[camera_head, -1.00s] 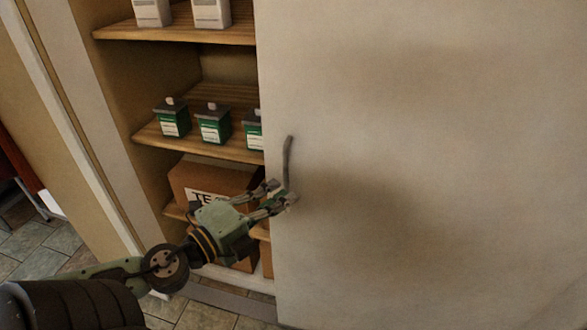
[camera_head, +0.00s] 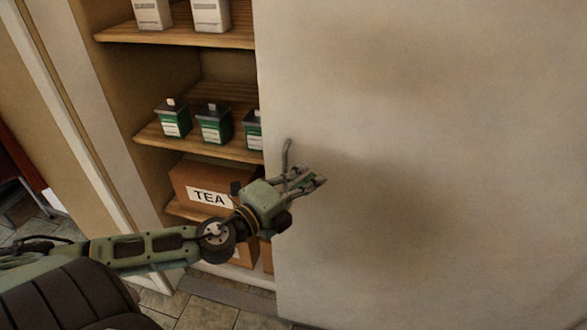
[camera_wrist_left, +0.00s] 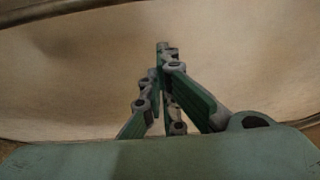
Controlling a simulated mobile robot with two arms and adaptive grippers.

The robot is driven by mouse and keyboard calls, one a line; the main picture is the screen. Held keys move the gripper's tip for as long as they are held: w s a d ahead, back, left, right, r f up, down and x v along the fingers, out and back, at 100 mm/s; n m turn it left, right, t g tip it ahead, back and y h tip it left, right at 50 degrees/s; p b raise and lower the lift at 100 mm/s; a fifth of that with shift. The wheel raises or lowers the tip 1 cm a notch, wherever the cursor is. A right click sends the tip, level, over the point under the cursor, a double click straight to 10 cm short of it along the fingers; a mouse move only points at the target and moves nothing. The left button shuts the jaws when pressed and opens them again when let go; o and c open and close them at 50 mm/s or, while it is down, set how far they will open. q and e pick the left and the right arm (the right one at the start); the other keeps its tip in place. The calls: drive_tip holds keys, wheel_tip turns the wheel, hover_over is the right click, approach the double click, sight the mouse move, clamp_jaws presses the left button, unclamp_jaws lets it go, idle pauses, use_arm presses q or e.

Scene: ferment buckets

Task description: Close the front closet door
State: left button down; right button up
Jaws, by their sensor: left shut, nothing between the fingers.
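The closet door (camera_head: 430,160) is a large pale panel filling the right of the head view. It covers the right part of the closet, and the shelves on the left are open to view. Its grey curved handle (camera_head: 286,154) stands near the door's left edge. My left gripper (camera_head: 318,182) is shut and empty, in front of the door just below and right of the handle's upper part. It hides the handle's lower part; I cannot tell if it touches it. In the left wrist view the fingers (camera_wrist_left: 164,60) are together before the pale door surface (camera_wrist_left: 80,75). My right gripper is not in view.
The closet shelves (camera_head: 225,150) hold several green tins (camera_head: 213,125), white containers (camera_head: 210,15) and a brown box labelled TEA (camera_head: 200,180). A white door frame (camera_head: 85,130) stands at the left. Tiled floor (camera_head: 205,312) shows below.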

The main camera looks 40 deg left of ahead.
use_arm(q)
drive_tip(key=shift+a, duration=1.85)
drive_tip(key=shift+a, duration=0.1)
